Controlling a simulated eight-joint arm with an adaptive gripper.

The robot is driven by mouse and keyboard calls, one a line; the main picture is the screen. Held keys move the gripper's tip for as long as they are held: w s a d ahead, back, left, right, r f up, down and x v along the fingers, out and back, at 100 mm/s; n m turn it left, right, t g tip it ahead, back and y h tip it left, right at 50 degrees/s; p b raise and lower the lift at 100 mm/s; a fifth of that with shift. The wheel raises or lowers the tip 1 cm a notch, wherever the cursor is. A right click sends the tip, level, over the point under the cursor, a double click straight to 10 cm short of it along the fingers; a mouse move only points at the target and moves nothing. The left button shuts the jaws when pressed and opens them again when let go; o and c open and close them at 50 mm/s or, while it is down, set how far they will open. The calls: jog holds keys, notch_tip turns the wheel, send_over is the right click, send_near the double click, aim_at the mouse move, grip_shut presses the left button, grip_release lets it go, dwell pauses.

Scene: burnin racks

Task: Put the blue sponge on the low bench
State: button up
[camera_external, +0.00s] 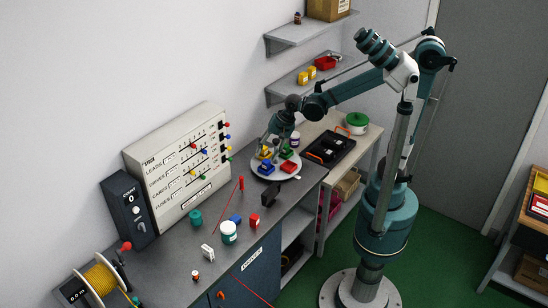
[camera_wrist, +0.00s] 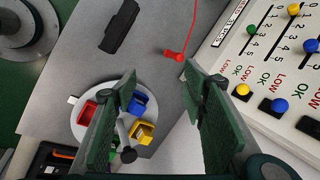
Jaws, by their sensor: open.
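My gripper (camera_external: 268,146) is over the round white tray with coloured bins, away from the blue block. In the wrist view my gripper (camera_wrist: 164,95) is open, with nothing seen between its green pads. A lower, beige-topped bench (camera_external: 316,127) stands beyond the workbench; I cannot tell for sure that it is the low bench.
The round white tray (camera_external: 258,173) holds red, yellow, blue and green bins; it also shows in the wrist view (camera_wrist: 78,126). A black case (camera_external: 329,147) and green-lidded pot (camera_external: 357,121) occupy the beige bench. A panel (camera_external: 180,160) and cable reel (camera_external: 97,280) line the workbench.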

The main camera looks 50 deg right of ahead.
jog(key=w+a+f+m+g, duration=0.1)
jog(key=a+f+m, duration=0.1)
jog(key=a+f, duration=0.3)
jog(key=w+a+f+m+g, duration=0.1)
jog(key=a+f+m, duration=0.1)
jog(key=a, duration=0.5)
jog(key=m+g+y, duration=0.1)
jog(key=m, duration=0.2)
send_near(235, 218)
jog(key=shift+w+f+b, duration=0.2)
jog(key=shift+f+b, duration=0.15)
jog(key=shift+b, duration=0.05)
jog(key=shift+a+f, duration=0.1)
jog(key=shift+f, duration=0.05)
jog(key=shift+x, duration=1.1)
jog(key=shift+x, duration=2.65)
jog(key=shift+s, duration=0.1)
jog(key=shift+c, duration=0.4)
jog(key=c, duration=0.8)
